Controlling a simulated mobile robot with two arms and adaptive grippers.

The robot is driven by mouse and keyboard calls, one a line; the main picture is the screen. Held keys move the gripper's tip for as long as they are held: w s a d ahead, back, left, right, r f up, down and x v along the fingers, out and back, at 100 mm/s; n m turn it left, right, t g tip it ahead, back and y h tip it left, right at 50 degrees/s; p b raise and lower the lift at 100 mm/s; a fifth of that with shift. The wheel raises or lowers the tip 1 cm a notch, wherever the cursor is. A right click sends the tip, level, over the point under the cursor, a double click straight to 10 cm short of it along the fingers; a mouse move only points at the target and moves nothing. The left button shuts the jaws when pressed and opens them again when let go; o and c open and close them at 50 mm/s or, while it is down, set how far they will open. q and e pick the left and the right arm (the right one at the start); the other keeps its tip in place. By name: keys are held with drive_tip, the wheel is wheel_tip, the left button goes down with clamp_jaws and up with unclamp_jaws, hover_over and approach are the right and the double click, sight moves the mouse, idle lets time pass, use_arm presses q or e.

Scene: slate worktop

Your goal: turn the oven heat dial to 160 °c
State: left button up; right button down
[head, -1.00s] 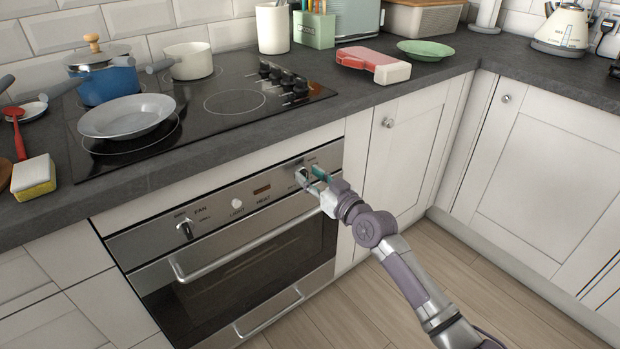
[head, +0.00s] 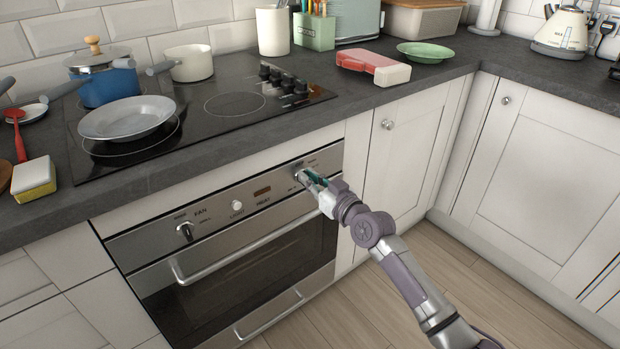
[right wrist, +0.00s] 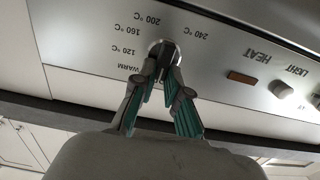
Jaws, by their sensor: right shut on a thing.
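The oven heat dial (right wrist: 165,48) is at the right end of the steel oven panel (head: 222,205). Around it in the right wrist view, which is upside down, are the marks WARM, 120, 160, 200 and 240 °C. My right gripper (right wrist: 161,64) is shut on the dial, a teal-padded finger on each side. In the head view my right gripper (head: 306,178) reaches the panel from the lower right and mostly hides the dial. The dial's pointer is too covered to read exactly. My left gripper is not in view.
The oven handle (head: 245,254) runs below the panel. A white light button (head: 237,205) and the fan dial (head: 186,230) sit left along the panel. The hob (head: 205,110) with pans and a grey plate (head: 127,117) is above. Floor space in front is clear.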

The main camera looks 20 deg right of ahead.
drive_tip(key=m, duration=0.5)
drive_tip(key=shift+w+d+p, duration=0.1)
drive_tip(key=shift+d+p, duration=0.2)
drive_tip(key=shift+d, duration=0.05)
drive_tip(key=shift+f+m, duration=0.1)
drive_tip(key=shift+m, duration=0.9)
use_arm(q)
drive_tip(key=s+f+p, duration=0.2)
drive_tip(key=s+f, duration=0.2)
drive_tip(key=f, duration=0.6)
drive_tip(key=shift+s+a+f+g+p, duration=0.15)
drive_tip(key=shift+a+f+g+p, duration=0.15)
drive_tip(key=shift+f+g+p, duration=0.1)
use_arm(e)
drive_tip(key=shift+w+d+f+m, duration=0.1)
drive_tip(key=shift+f+m, duration=0.2)
drive_tip(key=shift+m, duration=2.45)
drive_tip(key=shift+s+d+f+m, duration=0.1)
drive_tip(key=shift+f+m, duration=0.25)
drive_tip(key=shift+m, duration=2.45)
drive_tip(key=shift+w+d+f+m, duration=0.1)
drive_tip(key=shift+f+m, duration=0.2)
drive_tip(key=shift+m, duration=2.45)
